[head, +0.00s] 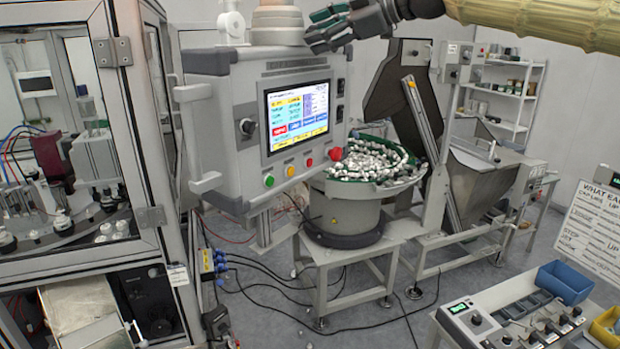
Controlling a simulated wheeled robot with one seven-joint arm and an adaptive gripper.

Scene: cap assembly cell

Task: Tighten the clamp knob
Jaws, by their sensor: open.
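My gripper (318,32) is at the top of the head view, open and empty, its dark fingers pointing left. It appears above the control panel's screen and beside a round beige stack on top of the cabinet. A black knob (248,127) sits on the panel housing left of the screen, apart from my gripper.
The control panel (297,115) has coloured buttons below its screen. A bowl feeder (345,212) full of small white parts stands right of it. A glazed machine enclosure (125,110) fills the left. A bench with a blue bin (565,282) is at lower right. Cables cross the floor.

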